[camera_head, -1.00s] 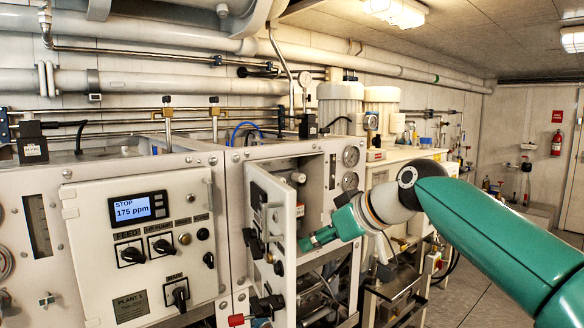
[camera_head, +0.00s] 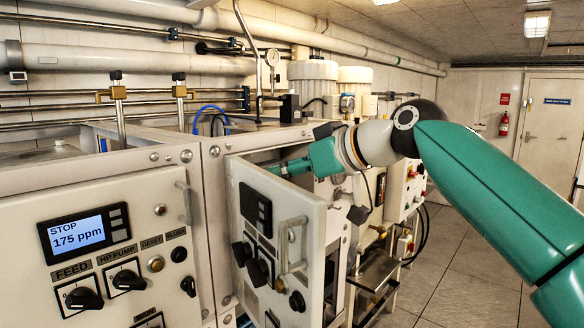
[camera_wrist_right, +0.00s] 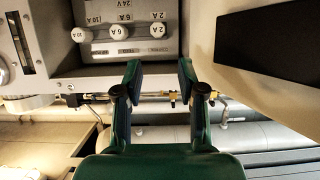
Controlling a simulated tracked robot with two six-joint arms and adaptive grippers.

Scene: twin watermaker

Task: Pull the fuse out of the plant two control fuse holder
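In the right wrist view three round white fuse caps stand in a row on a grey panel: the 10 A cap (camera_wrist_right: 79,35) at left, the 6 A cap (camera_wrist_right: 119,32) in the middle under a 24 V label, and the 2 A cap (camera_wrist_right: 158,30) at right. My left gripper is not in view.
The open door (camera_head: 300,215) with knobs and a handle stands in front of the cabinet opening, close to my right arm. The plant one panel (camera_head: 110,240), its display reading STOP and 175 ppm, is at left. Floor (camera_head: 460,265) at right is clear.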

